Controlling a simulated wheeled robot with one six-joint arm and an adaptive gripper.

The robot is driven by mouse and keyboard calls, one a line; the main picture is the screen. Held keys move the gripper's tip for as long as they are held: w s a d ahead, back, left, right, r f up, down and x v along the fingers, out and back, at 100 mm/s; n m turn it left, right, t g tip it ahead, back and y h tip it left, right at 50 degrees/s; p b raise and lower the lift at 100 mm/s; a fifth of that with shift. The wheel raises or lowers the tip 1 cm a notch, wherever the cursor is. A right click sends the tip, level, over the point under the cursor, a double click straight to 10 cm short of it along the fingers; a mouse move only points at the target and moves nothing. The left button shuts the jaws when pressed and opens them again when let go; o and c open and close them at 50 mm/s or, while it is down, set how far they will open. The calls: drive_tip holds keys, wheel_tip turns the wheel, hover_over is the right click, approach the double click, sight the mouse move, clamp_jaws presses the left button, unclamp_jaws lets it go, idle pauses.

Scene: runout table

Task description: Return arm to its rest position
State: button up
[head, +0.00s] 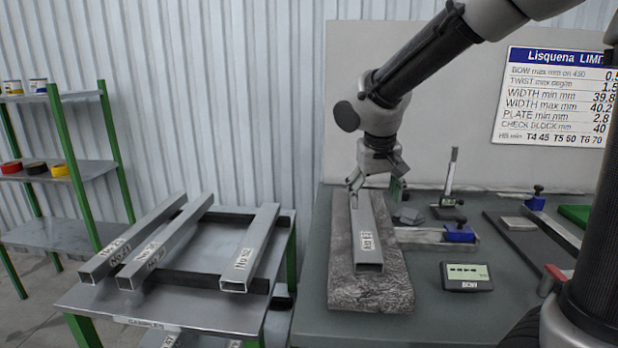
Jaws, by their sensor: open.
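My arm reaches down from the upper right in the head view. My gripper (372,184) is open and empty-looking, just above the far end of a grey square tube (367,240). The tube carries a white number label and lies lengthwise on a rough grey stone block (395,290). One finger hangs near the tube's far left edge; whether it touches the tube I cannot tell. The tube's far end is partly hidden by the gripper.
A sample table (190,312) on the left holds three labelled tubes (250,250). A green-framed shelf (60,170) stands far left. A limits sign (555,98) hangs behind.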

drive_tip(key=s+d+r, duration=0.2)
drive_tip(key=s+d, duration=0.5)
drive_tip(key=s, duration=0.4)
drive_tip(key=s+d+r+t+y, duration=0.1)
drive_tip(key=s+d, duration=0.7)
drive_tip(key=s, duration=0.3)
drive_tip(key=shift+s+r, duration=0.35)
drive_tip(key=shift+s, duration=0.05)
